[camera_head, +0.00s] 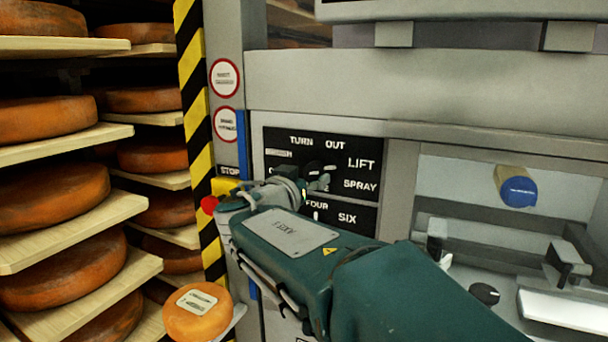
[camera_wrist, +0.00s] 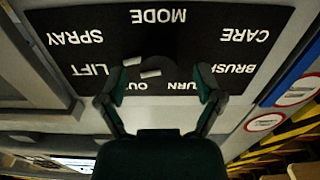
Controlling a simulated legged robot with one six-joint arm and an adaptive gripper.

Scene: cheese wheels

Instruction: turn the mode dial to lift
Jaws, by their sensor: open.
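The black mode panel (camera_head: 345,153) carries the words TURN, OUT, LIFT and SPRAY in the head view. In the wrist view the panel (camera_wrist: 235,18) appears upside down, with MODE, CARE, BRUSH, TURN, OUT, LIFT and SPRAY. The dark mode dial (camera_head: 315,168) is partly hidden by my gripper (camera_head: 318,183) in the head view. In the wrist view the dial (camera_wrist: 165,66) lies between the fingers of my open gripper (camera_wrist: 158,84). Two small pale marks show by the dial; which word it points to, and whether the fingers touch it, I cannot tell.
A lower panel (camera_head: 347,218) reads FOUR and SIX. A red stop button (camera_head: 209,205) sits left of my arm. Shelves of cheese wheels (camera_head: 50,195) stand left of a striped post (camera_head: 190,70). A blue-ended roller (camera_head: 517,190) is in the bay at right.

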